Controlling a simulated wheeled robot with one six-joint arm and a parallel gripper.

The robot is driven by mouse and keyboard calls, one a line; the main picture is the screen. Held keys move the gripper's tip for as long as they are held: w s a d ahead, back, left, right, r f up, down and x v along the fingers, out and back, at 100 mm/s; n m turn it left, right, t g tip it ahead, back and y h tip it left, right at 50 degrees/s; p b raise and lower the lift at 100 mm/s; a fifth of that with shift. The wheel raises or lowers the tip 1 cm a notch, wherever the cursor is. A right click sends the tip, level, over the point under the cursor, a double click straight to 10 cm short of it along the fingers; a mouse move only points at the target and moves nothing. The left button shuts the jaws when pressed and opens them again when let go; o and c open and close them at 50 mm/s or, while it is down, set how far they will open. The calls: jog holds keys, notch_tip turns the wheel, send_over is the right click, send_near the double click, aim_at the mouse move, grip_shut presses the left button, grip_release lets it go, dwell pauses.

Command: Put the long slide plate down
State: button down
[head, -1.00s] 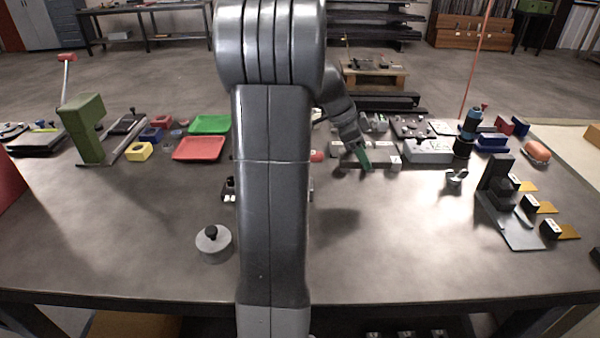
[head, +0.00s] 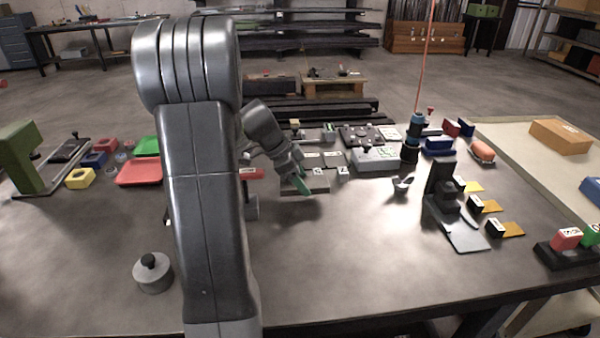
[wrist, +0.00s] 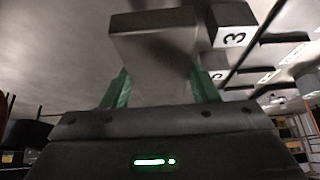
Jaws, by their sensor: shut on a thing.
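My gripper (head: 301,184), with green fingers, is above the far middle part of the grey table (head: 340,260). It is shut on a grey plate, which I take to be the long slide plate (wrist: 155,48). In the wrist view the plate lies between the two green fingers (wrist: 162,88). In the head view the plate (head: 317,184) shows beside the fingers, partly hidden by them. A shadow lies on the table below it; I cannot tell whether the plate touches the table.
A grey box (head: 375,159), a blue-and-black upright device (head: 411,140) and a small metal cup (head: 402,186) are to the right. A black stand (head: 445,200) is farther right. A red tray (head: 139,173) is left. The near middle of the table is clear.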

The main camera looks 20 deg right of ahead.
jog(key=shift+f, duration=1.55)
jog(key=shift+f, duration=0.2)
jog(key=c, duration=0.8)
grip_release()
jog(key=shift+r, duration=0.1)
